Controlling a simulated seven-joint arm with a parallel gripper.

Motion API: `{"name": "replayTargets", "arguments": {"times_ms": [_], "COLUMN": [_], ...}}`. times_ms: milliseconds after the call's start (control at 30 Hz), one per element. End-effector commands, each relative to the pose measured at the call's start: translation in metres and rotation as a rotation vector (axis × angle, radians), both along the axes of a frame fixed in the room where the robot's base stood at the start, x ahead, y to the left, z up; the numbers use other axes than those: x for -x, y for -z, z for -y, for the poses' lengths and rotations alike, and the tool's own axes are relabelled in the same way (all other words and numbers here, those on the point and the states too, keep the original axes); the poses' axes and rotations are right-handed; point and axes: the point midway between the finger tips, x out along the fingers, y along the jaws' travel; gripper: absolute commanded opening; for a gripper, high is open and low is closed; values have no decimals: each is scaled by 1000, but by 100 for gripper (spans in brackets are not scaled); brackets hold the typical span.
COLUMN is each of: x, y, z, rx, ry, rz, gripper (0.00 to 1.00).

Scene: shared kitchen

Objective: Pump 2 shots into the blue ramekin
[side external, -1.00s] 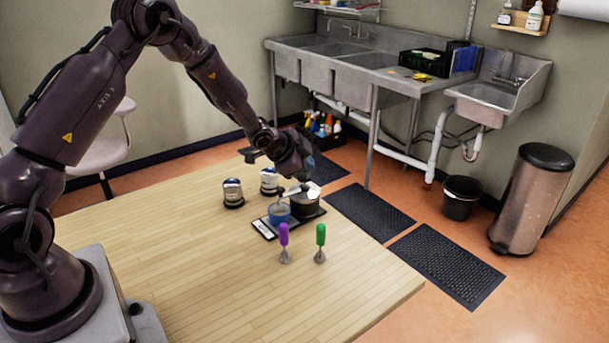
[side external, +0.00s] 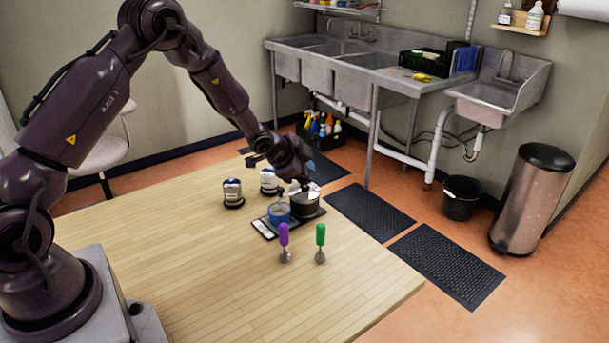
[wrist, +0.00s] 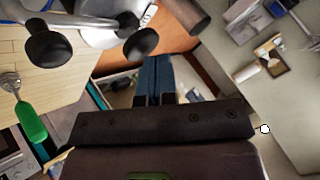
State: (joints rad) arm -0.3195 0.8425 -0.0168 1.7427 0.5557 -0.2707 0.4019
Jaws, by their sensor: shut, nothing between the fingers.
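The blue ramekin (side external: 279,214) stands upright on a dark flat base with a pale front panel (side external: 264,229). Right beside it, a dark round container with a silver top (side external: 305,205) stands on the same base. My gripper (side external: 305,184) is shut and empty, pointing down at the container's top. I cannot tell whether the tips touch it. In the wrist view the blue fingers (wrist: 154,75) are together. Silver parts with black round knobs (wrist: 48,48) show at upper left there; the ramekin cannot be made out in that view.
Two small labelled jars (side external: 232,193) (side external: 268,182) stand behind the ramekin. The table's front left (side external: 200,280) is clear.

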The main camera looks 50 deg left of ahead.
Motion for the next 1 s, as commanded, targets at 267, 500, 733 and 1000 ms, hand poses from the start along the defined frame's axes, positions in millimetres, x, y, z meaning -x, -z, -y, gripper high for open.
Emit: {"name": "replayTargets", "arguments": {"times_ms": [267,500,733,1000], "x": [1,1,1,1], "y": [4,7,10,13], "z": [0,0,0,0], "rx": [0,0,0,-1], "ry": [-1,-1,-1,-1], "rz": [-2,-2,-4,-4], "gripper": [0,0,0,0]}}
